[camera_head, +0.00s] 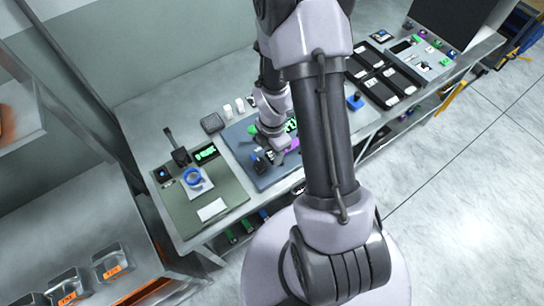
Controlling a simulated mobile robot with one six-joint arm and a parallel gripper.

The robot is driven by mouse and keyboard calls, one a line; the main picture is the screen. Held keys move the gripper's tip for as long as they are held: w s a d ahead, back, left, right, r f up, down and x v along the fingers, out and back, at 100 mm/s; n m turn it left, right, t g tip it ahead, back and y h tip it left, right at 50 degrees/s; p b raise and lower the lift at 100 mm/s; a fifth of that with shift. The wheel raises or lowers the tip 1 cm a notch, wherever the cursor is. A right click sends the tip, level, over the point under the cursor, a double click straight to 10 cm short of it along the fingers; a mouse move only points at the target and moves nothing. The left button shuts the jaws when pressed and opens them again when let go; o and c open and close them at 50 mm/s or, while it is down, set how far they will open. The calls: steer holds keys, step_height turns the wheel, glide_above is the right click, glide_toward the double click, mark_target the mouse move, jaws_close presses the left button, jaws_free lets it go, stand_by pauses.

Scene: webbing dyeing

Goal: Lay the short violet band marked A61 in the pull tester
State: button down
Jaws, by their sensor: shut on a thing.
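My gripper (279,151) is low over the blue-grey board on the bench, seen from above and partly hidden by my own wrist. A small violet piece (293,145), which looks like the violet band, shows at its right side, and the gripper is shut on it. The marking A61 cannot be read. A device with a green lit display (291,125) and dark and blue parts (262,160) stands on the board around the gripper; it looks like the pull tester. Whether the band touches it cannot be told.
Left, a green mat (226,190) holds a blue ring (195,181), a second green display (206,154) and a white card (211,209). Behind are small white blocks (233,107). Black trays (384,75) and a dark screen (446,20) stand right. Clear bins (112,262) sit lower left.

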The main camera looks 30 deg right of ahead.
steer(key=shift+w+f, duration=0.2)
steer(key=shift+f, duration=0.15)
steer(key=shift+f+b, duration=0.45)
steer(key=shift+f, duration=1)
steer(key=shift+f, duration=0.2)
steer(key=c, duration=0.8)
jaws_free()
steer(key=shift+r, duration=0.2)
